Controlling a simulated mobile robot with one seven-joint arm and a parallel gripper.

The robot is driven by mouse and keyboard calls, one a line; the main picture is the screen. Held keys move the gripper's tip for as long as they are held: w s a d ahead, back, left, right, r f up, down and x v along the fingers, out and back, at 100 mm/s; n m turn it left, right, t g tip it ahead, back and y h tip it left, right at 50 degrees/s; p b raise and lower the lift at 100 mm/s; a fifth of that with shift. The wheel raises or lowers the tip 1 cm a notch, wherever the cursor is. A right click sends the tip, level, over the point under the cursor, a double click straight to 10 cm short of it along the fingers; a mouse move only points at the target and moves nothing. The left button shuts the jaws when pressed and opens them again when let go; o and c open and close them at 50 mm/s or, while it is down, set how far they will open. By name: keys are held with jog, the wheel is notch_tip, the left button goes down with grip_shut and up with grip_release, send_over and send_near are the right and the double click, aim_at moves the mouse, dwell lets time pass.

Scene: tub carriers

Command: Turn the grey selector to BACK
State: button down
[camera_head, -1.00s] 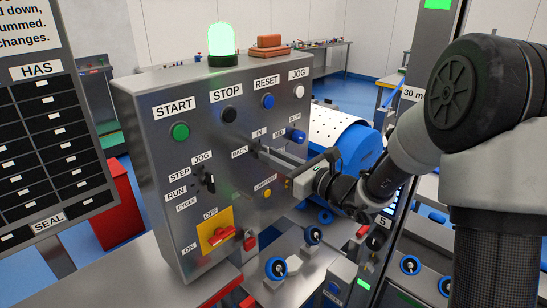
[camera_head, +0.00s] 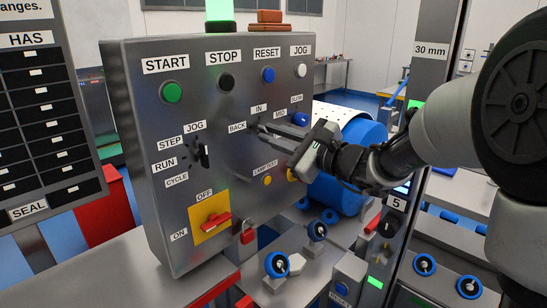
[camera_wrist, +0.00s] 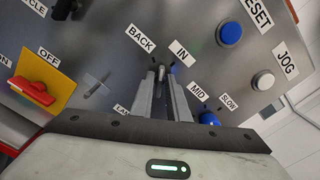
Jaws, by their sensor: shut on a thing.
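The grey selector (camera_wrist: 161,74) is on the front of the grey control panel, by the BACK label (camera_wrist: 141,38) and the IN label (camera_wrist: 182,53). My gripper (camera_wrist: 162,82) is at the panel with its two fingers on either side of the selector, shut on it. In the head view my gripper (camera_head: 262,131) reaches in from the right, just below the BACK label (camera_head: 237,127) and the IN label (camera_head: 258,108). There the fingers mostly hide the selector. I cannot tell exactly which way it points.
A blue knob (camera_head: 300,119) by MID and SLOW is close to my gripper's right. The yellow lamp-test button (camera_head: 266,180) is below it. A black STEP/JOG/RUN selector (camera_head: 203,154) and a red switch on a yellow plate (camera_head: 211,222) are lower left.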

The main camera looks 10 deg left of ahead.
jog(key=n+b, duration=0.1)
jog(key=b, duration=0.2)
jog(key=n+b, duration=0.4)
jog(key=b, duration=0.1)
jog(key=shift+f+b, duration=0.25)
jog(key=shift+b, duration=0.05)
jog(key=shift+r, duration=0.15)
jog(key=c, duration=1.8)
grip_release()
jog(key=shift+o, duration=0.2)
jog(key=shift+s, duration=0.1)
jog(key=v, duration=1.7)
jog(key=shift+p, duration=0.45)
jog(key=shift+s+d, duration=0.1)
jog(key=shift+s, duration=0.05)
